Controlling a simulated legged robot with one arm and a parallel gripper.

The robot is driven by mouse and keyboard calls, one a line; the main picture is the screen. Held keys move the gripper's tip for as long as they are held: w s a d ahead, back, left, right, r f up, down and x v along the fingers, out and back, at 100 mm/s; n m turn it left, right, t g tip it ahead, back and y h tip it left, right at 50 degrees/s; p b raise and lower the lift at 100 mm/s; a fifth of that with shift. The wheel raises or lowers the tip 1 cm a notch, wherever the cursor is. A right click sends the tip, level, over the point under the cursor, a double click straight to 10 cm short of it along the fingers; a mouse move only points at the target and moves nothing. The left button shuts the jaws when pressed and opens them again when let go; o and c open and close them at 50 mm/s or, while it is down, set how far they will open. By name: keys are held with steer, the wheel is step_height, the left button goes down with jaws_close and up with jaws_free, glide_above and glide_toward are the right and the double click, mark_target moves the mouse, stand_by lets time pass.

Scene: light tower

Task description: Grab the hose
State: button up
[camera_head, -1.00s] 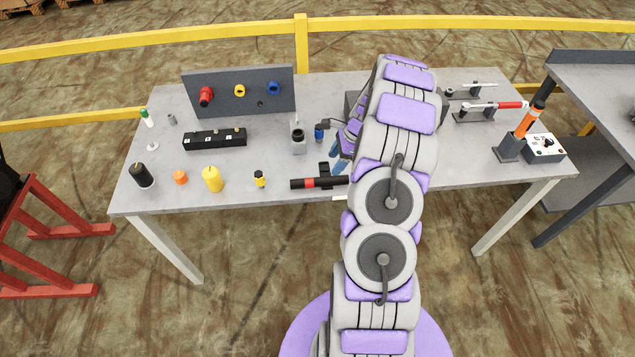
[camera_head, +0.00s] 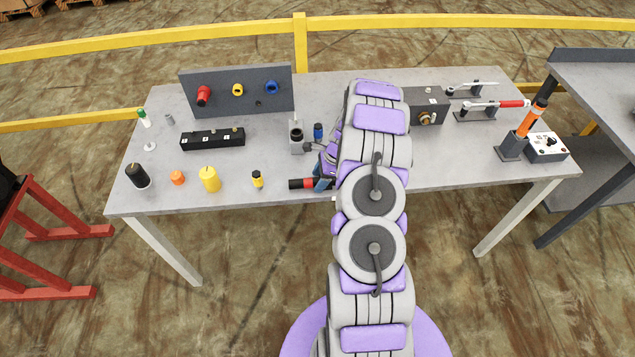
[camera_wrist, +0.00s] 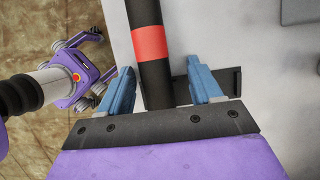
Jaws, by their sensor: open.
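The hose appears to be the black cylinder with a red band (camera_wrist: 152,43) in the wrist view. It lies near the table's front edge, and its black end with the red band also shows in the head view (camera_head: 302,184). My gripper (camera_wrist: 165,84) is open, with one blue finger on each side of the black cylinder below the red band. Gaps show between the fingers and the cylinder. In the head view my gripper (camera_head: 325,178) is over the cylinder, and my arm hides the cylinder's right part.
A dark bracket (camera_wrist: 228,80) lies beside the right finger. A grey block with a black socket (camera_head: 297,138) and a blue-topped plug (camera_head: 318,131) stand behind my gripper. A yellow-and-black plug (camera_head: 257,179) stands to the left. A grey box (camera_head: 428,108) is right of my arm.

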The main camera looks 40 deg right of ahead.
steer(key=shift+a+r, duration=0.1)
steer(key=shift+a, duration=0.55)
steer(key=shift+c, duration=1.4)
steer(key=shift+d, duration=0.45)
steer(key=c, duration=0.8)
steer(key=shift+a, duration=0.15)
steer(key=shift+c, duration=0.5)
steer(key=shift+r, duration=0.1)
